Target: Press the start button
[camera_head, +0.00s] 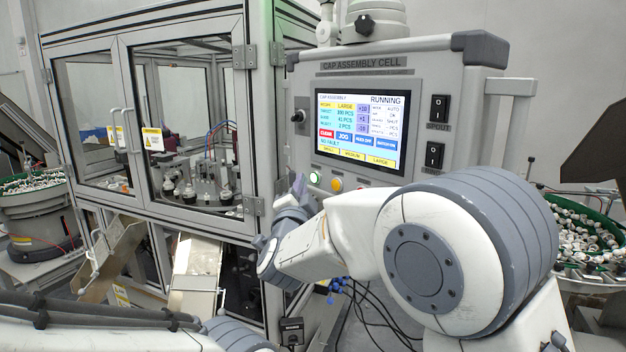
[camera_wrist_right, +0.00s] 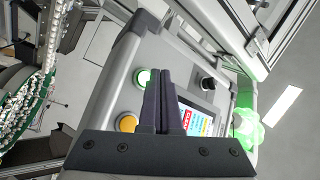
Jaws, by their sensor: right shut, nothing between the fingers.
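The control panel (camera_head: 392,60) of the cap assembly cell carries a lit screen (camera_head: 360,122) that reads RUNNING. Below the screen's left corner is a glowing green button (camera_head: 314,178), with an orange-yellow button (camera_head: 336,184) to its right. In the right wrist view the green button (camera_wrist_right: 143,77) is lit beside the fingertips, and the orange button (camera_wrist_right: 127,122) is nearer the gripper base. My right gripper (camera_head: 300,187) is shut and empty, with its tips close to the green button. Contact cannot be told. My left gripper is out of view; only its arm shows at lower left.
A glazed machine enclosure (camera_head: 170,120) with a metal frame stands left of the panel. Two black rocker switches (camera_head: 437,107) and a black selector knob (camera_head: 297,116) flank the screen. Bowls of caps (camera_head: 590,235) stand at both sides. Cables hang below the panel.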

